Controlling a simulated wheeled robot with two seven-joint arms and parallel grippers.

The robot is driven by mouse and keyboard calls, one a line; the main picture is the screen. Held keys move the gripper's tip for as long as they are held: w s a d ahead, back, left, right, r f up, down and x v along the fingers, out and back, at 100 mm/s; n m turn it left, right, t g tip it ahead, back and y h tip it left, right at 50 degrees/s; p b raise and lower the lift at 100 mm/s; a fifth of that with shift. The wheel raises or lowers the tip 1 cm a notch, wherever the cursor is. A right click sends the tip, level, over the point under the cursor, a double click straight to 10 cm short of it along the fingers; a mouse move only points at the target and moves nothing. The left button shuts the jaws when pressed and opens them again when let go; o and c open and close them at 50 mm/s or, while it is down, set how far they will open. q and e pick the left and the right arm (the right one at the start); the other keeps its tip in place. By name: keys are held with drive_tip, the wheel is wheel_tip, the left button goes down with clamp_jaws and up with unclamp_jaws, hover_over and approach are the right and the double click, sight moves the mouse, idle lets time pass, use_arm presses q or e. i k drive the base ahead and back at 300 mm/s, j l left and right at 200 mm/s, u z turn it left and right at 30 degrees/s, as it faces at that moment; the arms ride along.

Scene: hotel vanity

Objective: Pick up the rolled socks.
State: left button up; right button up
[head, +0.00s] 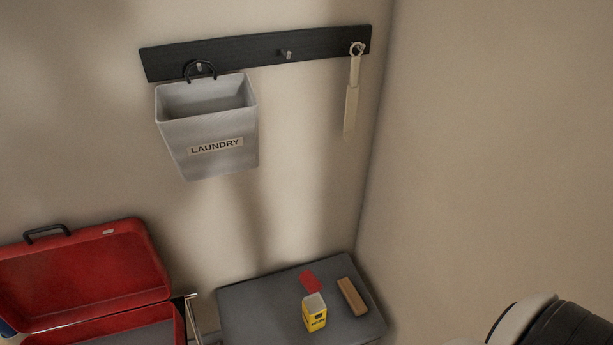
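I see no rolled socks in the head view. The open red suitcase (88,272) stands at the lower left, and its lower part is cut off by the bottom edge, so most of its inside is hidden. The inside of the hanging laundry bin (210,150) shows only near the rim; its bottom is hidden. Neither of my grippers is in view. A white and black part at the lower right corner looks like a link of my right arm.
A dark rail (255,52) with hooks on the wall holds the bin and a cream strap (352,98). A grey table (255,310) in the corner carries a yellow box (314,314), a flat red piece (311,281) and a brown block (352,296). Its left part is clear.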

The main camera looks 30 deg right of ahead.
sight(308, 278)
drive_tip(key=z, duration=1.05)
